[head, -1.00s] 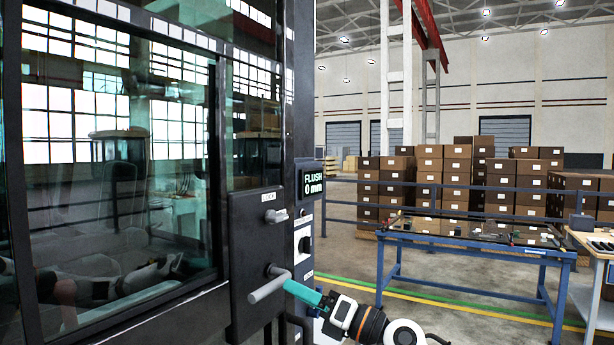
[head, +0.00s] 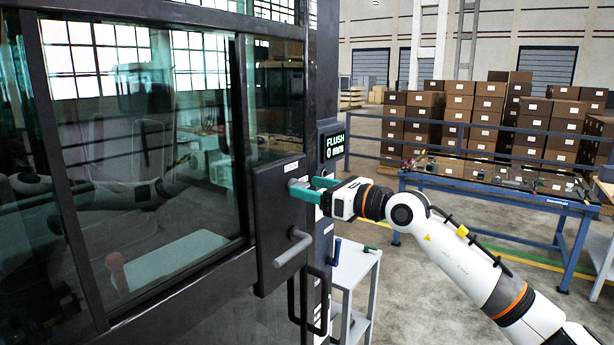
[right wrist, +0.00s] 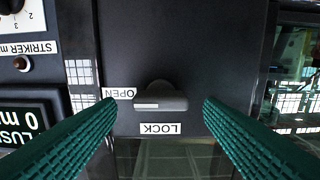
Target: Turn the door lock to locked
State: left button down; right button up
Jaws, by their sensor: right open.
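The door lock is a grey turn knob (head: 297,184) on the black lock plate (head: 268,215) of the cab door. In the right wrist view the knob (right wrist: 170,98) lies crosswise, its pale mark on the side of the OPEN label (right wrist: 118,93). The LOCK label (right wrist: 160,128) shows upside down below it. My right gripper (head: 309,188) is open at the plate. Its green fingers stand on either side of the knob, with a visible gap to each in the wrist view. My left gripper is not in view.
A grey door handle (head: 293,247) sticks out below the knob. A display (head: 333,147) reads FLUSH 0 mm beside the door. A small pale trolley (head: 352,285) stands below my right arm. A blue table (head: 500,185) and stacked boxes are farther back.

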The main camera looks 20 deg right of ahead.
jog(key=shift+x, duration=0.9)
jog(key=shift+c, duration=0.3)
jog(key=c, duration=0.9)
jog(key=shift+f+n+b, duration=0.2)
jog(key=shift+n+b, duration=0.2)
jog(key=shift+b, duration=0.25)
jog(key=shift+s+a+f+n+b, duration=0.1)
jog(key=shift+n+b, duration=3)
jog(key=shift+n, duration=1.15)
jog(key=shift+s+a+n+b, duration=0.1)
jog(key=shift+n+b, duration=2.95)
jog(key=shift+n, duration=1.2)
